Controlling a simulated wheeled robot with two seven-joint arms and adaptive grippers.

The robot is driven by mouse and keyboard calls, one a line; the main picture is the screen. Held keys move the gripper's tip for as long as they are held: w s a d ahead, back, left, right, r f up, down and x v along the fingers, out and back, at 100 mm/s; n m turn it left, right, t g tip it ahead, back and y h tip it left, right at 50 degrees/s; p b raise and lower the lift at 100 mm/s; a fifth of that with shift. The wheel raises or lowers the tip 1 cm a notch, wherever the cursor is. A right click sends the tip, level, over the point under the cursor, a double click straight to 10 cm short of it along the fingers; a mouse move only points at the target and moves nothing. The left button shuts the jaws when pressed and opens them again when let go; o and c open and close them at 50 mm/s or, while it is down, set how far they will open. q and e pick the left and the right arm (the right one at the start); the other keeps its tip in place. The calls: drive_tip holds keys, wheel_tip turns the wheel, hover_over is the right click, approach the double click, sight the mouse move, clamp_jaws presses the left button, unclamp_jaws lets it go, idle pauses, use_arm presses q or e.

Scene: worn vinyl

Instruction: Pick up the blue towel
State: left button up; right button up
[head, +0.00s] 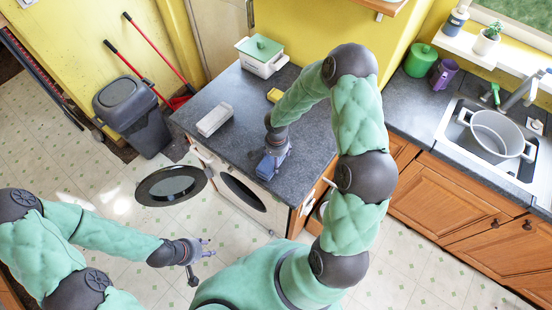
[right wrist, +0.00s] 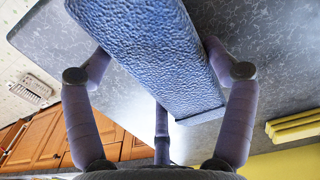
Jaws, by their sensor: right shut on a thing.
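The blue towel (head: 266,168) is a folded, textured block at the front edge of the dark counter, partly hidden by my right gripper (head: 275,150) in the head view. In the right wrist view the towel (right wrist: 150,60) lies between the fingers of the right gripper (right wrist: 158,70), which is shut on it from both sides. I cannot tell whether the towel still touches the counter. My left gripper (head: 203,262) is open and empty, low over the floor at the left.
A round dark door (head: 171,185) stands open below the counter. A pot (head: 496,135) sits in the sink at right.

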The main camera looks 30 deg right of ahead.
drive_tip(key=shift+r, duration=0.5)
drive_tip(key=s+d+r+b, duration=0.1)
drive_tip(key=s+d+r, duration=0.2)
drive_tip(key=s+r, duration=0.8)
drive_tip(key=shift+s+d+r, duration=0.2)
drive_tip(key=shift+s+d, duration=0.1)
drive_tip(key=shift+s, duration=0.95)
